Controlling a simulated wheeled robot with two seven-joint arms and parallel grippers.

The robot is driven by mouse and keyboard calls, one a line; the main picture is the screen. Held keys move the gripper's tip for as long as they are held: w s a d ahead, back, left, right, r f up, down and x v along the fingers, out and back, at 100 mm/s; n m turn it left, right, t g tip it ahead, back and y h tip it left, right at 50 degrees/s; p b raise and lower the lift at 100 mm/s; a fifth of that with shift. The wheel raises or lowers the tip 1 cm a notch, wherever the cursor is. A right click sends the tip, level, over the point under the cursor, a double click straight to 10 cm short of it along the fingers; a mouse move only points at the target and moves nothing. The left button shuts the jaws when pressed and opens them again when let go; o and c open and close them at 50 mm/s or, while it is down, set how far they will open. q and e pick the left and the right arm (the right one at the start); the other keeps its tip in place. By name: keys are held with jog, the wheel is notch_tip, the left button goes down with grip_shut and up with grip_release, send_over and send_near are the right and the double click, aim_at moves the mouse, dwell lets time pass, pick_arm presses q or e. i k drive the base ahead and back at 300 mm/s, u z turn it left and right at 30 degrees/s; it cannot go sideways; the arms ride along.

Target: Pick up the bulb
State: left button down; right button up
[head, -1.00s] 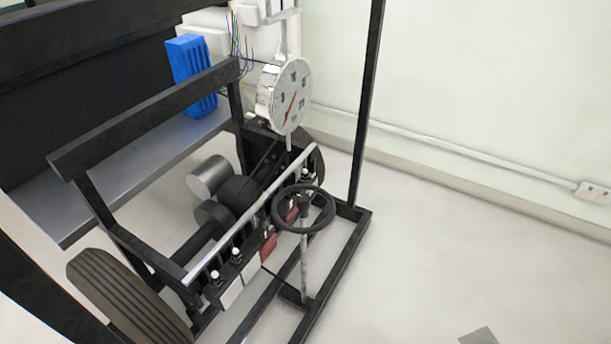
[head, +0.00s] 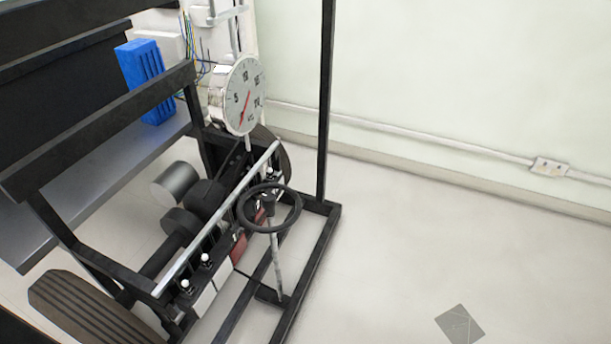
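Several small white bulb-like knobs sit on black sockets along the chassis rig's front panel, below a silver rail (head: 215,222). One white knob (head: 185,284) is at the near end, another white knob (head: 206,258) is just beyond it, and a further white knob (head: 269,171) is behind the steering wheel. I cannot tell for sure which of these is the bulb. Neither of my grippers shows in the head view.
A black steering wheel (head: 269,208) stands on a post in front of the panel. A round gauge (head: 242,96), a blue box (head: 143,80) and a tyre (head: 88,310) are on the rig. A black upright (head: 327,100) rises behind.

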aim_at(270, 174)
jog(key=z, duration=1)
jog(key=i, duration=2.7)
jog(key=u, duration=3.6)
